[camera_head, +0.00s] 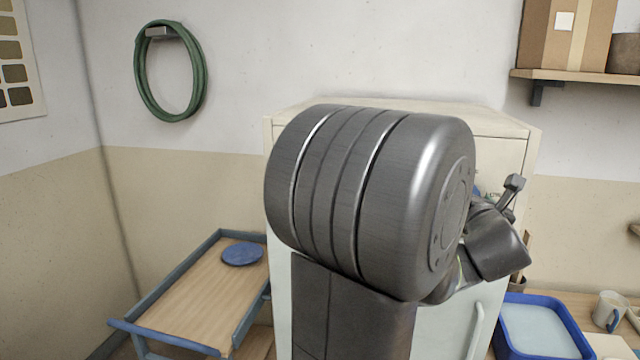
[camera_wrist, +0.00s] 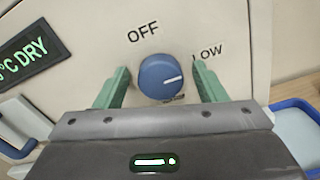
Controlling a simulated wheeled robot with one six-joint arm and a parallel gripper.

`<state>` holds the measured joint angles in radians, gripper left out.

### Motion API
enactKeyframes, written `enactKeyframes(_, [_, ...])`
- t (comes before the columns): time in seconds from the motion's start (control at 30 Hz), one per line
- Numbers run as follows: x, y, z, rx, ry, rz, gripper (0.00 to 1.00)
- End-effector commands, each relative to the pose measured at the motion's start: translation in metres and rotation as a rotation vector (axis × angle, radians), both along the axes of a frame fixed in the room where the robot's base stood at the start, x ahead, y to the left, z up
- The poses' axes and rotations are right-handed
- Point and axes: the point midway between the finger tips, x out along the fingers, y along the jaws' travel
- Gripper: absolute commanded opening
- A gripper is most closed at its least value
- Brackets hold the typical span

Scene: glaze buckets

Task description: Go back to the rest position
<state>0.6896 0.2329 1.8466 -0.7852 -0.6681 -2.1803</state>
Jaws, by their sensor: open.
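My gripper (camera_wrist: 160,88) shows in the wrist view with two green fingers spread apart. Between them and just beyond is a round blue knob (camera_wrist: 158,77) on a pale cabinet front, and I see a gap on both sides of it. The knob's white mark points right, toward the word LOW; the word OFF is above it. In the head view my dark arm covers most of the pale cabinet (camera_head: 500,124), and my gripper's fingers are hidden there.
A green display (camera_wrist: 32,57) ending in "C DRY" is left of the knob. A wooden cart (camera_head: 185,290) with a blue disc (camera_head: 242,254) stands left. A blue tray (camera_head: 545,330) and a mug (camera_head: 609,311) sit right. A shelf (camera_head: 575,76) and green hose (camera_head: 140,75) are on the walls.

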Motion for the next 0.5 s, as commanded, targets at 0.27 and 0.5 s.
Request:
enactKeyframes(0.27, [0.0005,0.0008,0.0027,-0.149,0.037,0.0,0.64])
enactKeyframes(0.5, [0.0002,0.001,0.0014,-0.225,0.056,-0.001,0.64])
